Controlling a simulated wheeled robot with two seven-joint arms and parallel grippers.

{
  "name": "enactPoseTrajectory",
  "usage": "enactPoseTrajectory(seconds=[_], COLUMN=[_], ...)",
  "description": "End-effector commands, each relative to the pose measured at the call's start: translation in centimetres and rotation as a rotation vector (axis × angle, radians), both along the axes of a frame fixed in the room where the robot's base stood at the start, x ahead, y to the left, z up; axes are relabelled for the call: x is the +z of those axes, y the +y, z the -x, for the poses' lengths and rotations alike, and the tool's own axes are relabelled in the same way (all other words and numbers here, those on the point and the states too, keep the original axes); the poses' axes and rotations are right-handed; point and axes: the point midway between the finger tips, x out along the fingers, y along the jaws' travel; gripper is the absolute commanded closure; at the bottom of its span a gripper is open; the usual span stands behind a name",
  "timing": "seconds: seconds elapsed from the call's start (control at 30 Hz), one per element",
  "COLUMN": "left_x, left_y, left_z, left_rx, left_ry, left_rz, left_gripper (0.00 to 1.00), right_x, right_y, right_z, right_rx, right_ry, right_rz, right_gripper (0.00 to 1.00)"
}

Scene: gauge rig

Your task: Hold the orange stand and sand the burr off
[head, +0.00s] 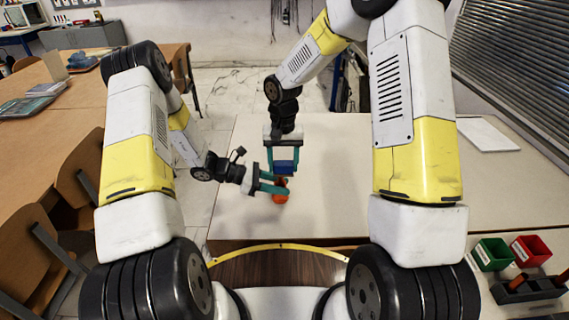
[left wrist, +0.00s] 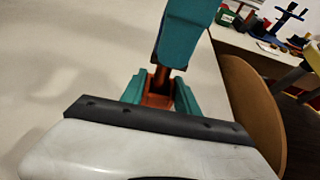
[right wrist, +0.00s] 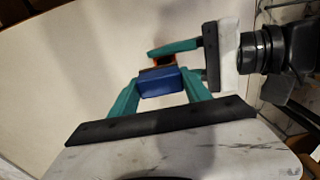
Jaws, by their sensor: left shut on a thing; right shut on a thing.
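The orange stand (head: 281,194) is on the pale table, partly hidden by the grippers. My left gripper (head: 276,185) comes in from the left and is shut on the stand; its orange post shows between the teal fingers in the left wrist view (left wrist: 158,90). My right gripper (head: 285,168) points down from above and is shut on a blue block (head: 285,167). The block also shows in the right wrist view (right wrist: 162,82). It is right above the stand; whether they touch I cannot tell. The burr cannot be made out.
The pale table (head: 340,160) is clear around the grippers. A green bin (head: 491,253), a red bin (head: 530,250) and a dark holder (head: 528,289) are at the lower right. A white sheet (head: 487,134) lies at the far right.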

Motion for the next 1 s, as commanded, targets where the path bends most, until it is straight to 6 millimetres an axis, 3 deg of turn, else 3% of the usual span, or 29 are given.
enactPoseTrajectory(seconds=[0.5, 1.0], left_x=[0.1, 0.1], left_y=[-0.1, -0.2], left_z=[0.0, 0.0], left_rx=[-0.001, -0.003], left_ry=[-0.001, -0.001], left_rz=[0.002, 0.004], left_gripper=[1.00, 1.00], right_x=[-0.3, -0.4], right_y=[2.6, 2.3], right_z=[0.2, 0.3], right_rx=[0.001, 0.001], right_ry=[0.007, 0.007], right_rz=[0.000, -0.001], right_gripper=[0.87, 0.87])
